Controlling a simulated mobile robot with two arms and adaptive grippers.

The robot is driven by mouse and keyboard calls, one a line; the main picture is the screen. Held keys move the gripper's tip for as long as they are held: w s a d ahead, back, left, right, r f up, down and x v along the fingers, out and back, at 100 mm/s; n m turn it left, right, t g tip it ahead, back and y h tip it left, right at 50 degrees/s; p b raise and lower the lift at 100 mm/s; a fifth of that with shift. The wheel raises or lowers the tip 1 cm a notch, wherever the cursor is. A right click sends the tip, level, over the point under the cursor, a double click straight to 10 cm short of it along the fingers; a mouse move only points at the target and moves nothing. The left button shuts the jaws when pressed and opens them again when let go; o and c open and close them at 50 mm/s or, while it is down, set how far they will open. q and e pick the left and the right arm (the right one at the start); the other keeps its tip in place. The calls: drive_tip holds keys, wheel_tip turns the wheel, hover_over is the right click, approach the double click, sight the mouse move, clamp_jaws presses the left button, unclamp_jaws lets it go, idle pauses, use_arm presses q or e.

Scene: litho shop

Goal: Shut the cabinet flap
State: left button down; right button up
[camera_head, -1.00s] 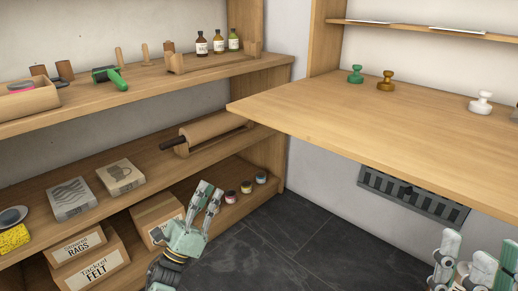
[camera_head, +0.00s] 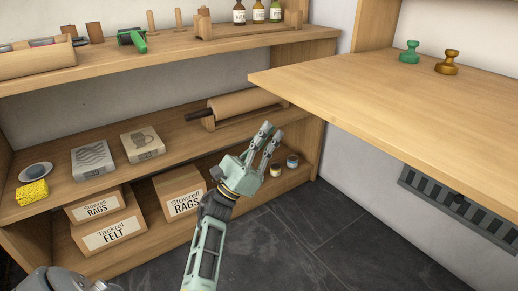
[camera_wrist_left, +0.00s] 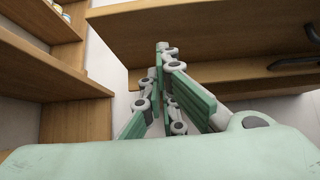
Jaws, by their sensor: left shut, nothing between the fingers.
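The cabinet flap (camera_head: 400,115) is a wide wooden board that stands out level from the cabinet at the right in the head view. In the left wrist view a wooden underside, apparently the flap (camera_wrist_left: 205,30), spans the top, with a dark handle (camera_wrist_left: 295,62) at the right. My right gripper is out of view.
Dark floor tiles below are clear.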

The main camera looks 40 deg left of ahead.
use_arm(q)
wheel_tip(320, 180, up, 6)
drive_tip(key=w, duration=0.1)
drive_tip(key=shift+w+d, duration=0.35)
drive_tip(key=shift+w, duration=0.05)
drive_tip(key=shift+r, duration=0.25)
